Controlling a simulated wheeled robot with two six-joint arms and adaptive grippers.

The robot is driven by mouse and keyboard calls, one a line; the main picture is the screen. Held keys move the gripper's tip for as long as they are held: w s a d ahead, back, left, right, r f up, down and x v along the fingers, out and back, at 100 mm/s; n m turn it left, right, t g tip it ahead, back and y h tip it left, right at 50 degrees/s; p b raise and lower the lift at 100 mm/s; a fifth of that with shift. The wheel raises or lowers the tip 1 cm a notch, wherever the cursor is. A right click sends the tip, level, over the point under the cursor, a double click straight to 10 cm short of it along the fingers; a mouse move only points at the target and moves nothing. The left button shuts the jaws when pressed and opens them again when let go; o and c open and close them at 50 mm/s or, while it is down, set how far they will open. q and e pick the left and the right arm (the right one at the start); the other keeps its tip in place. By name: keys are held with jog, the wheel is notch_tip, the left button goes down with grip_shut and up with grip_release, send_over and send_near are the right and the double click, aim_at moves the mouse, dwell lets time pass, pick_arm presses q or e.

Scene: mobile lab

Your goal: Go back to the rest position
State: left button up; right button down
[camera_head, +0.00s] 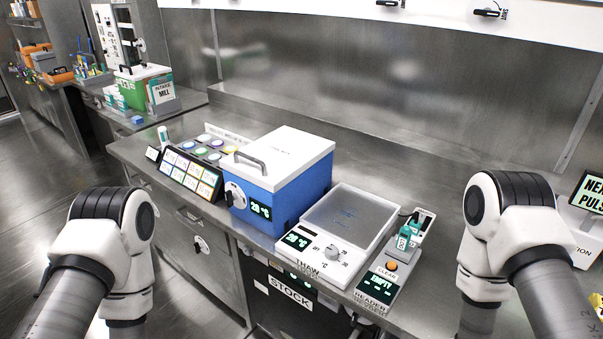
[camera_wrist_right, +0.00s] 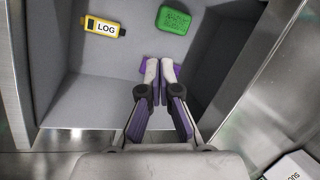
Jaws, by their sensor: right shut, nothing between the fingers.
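My right gripper (camera_wrist_right: 160,72) shows in the right wrist view, its two fingers shut together with nothing between them. It is above a grey open bin or drawer (camera_wrist_right: 90,99). In the head view my left arm (camera_head: 110,240) comes in from the left and my right arm (camera_head: 510,240) from the right. Both arms bend downward, and neither gripper shows in the head view. My left gripper is out of view.
The bin holds a yellow LOG device (camera_wrist_right: 103,27) and a green block (camera_wrist_right: 173,20). On the steel bench (camera_head: 350,150) stand a blue box with a white lid (camera_head: 285,185), a thaw plate unit (camera_head: 335,235) and a reader (camera_head: 385,280). Floor (camera_head: 50,170) is clear at left.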

pick_arm(q)
jog(key=shift+w+f, duration=0.2)
jog(key=shift+f, duration=0.05)
pick_arm(e)
jog(key=s+f+n+g, duration=0.1)
jog(key=s+n+g, duration=0.3)
jog(key=s+n, duration=0.7)
jog(key=n, duration=0.9)
jog(key=shift+s+f+h, duration=0.25)
jog(key=shift+f+h, duration=0.05)
jog(key=shift+f, duration=0.1)
